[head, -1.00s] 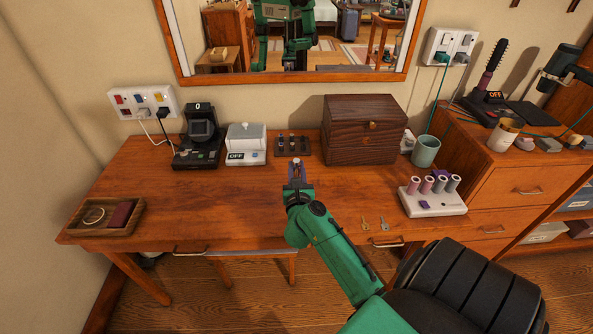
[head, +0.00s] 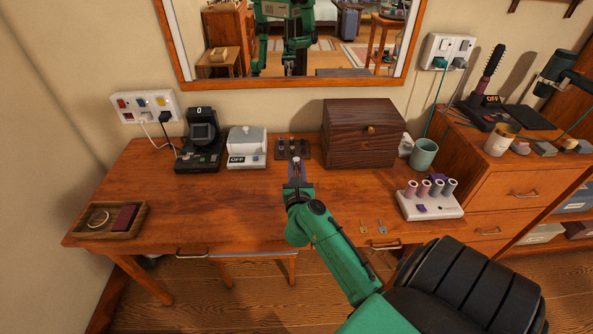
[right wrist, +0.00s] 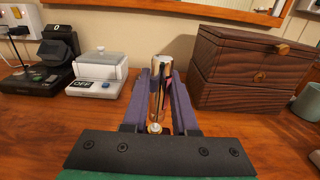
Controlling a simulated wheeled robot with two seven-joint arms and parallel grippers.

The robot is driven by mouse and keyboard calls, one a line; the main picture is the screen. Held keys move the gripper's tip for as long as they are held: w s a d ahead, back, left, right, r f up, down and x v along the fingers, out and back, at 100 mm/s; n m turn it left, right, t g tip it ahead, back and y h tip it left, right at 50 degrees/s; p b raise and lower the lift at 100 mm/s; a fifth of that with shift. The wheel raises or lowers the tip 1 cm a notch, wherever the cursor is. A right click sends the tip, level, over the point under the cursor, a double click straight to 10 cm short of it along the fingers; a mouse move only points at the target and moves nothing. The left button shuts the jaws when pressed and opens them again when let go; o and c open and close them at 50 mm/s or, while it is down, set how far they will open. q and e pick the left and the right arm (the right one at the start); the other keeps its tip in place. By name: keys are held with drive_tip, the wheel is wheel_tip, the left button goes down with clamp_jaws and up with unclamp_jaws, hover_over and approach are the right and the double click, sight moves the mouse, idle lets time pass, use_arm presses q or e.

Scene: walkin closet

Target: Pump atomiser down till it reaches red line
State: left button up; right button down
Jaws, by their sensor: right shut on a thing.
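The atomiser is a shiny metallic cylinder (right wrist: 160,85), held between the two purple fingers of my right gripper (right wrist: 160,100) in the right wrist view. In the head view my right gripper (head: 297,178) is above the middle of the desk, and only the small tip of the atomiser (head: 296,160) shows there. The fingers are closed on its sides. I cannot make out a red line. My left gripper is not in view.
On the wooden desk (head: 190,218) stand a brown box (head: 362,150), a white lidded device marked OFF (head: 246,160), a black device showing 0 (head: 199,155) and a small dark rack (head: 286,148). Keys (head: 372,227) lie right. The desk's left-centre is clear.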

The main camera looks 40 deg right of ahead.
drive_tip(key=shift+r+p, duration=0.9)
drive_tip(key=shift+r, duration=0.05)
drive_tip(key=shift+a+f, duration=0.1)
